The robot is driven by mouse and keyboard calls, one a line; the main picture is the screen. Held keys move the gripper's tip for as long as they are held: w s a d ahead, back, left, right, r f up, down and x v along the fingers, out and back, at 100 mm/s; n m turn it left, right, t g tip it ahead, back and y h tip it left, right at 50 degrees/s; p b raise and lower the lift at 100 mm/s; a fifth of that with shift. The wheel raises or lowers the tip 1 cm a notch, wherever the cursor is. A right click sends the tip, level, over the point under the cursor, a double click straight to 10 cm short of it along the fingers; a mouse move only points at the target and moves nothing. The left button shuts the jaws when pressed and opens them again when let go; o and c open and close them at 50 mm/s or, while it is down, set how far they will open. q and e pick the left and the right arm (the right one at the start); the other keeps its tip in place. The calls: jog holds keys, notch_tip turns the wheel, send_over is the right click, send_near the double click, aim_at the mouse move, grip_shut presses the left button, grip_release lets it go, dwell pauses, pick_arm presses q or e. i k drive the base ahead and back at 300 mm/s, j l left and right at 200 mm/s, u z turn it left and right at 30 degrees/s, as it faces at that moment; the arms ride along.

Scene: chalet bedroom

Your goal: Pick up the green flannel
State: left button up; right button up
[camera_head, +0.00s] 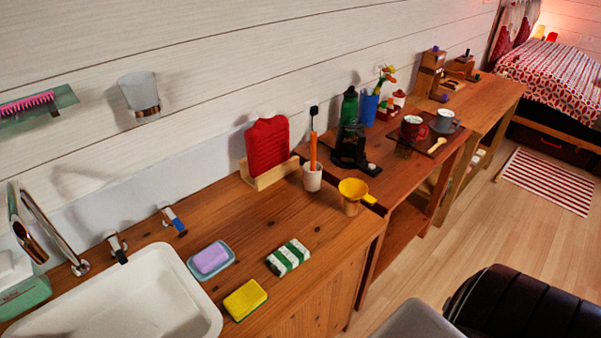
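A small folded cloth with green and white stripes (289,257), which looks like the green flannel, lies flat on the wooden counter (310,233). It is right of the purple soap on its blue dish and behind and right of the yellow sponge, apart from both. Nothing covers it. Neither of my grippers is in view.
A white sink (130,308) with a tap (45,230) is at left. Purple soap (211,258) and a yellow sponge (245,299) lie near it.

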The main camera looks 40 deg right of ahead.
aim_at(293, 254)
jog(key=z, duration=1.05)
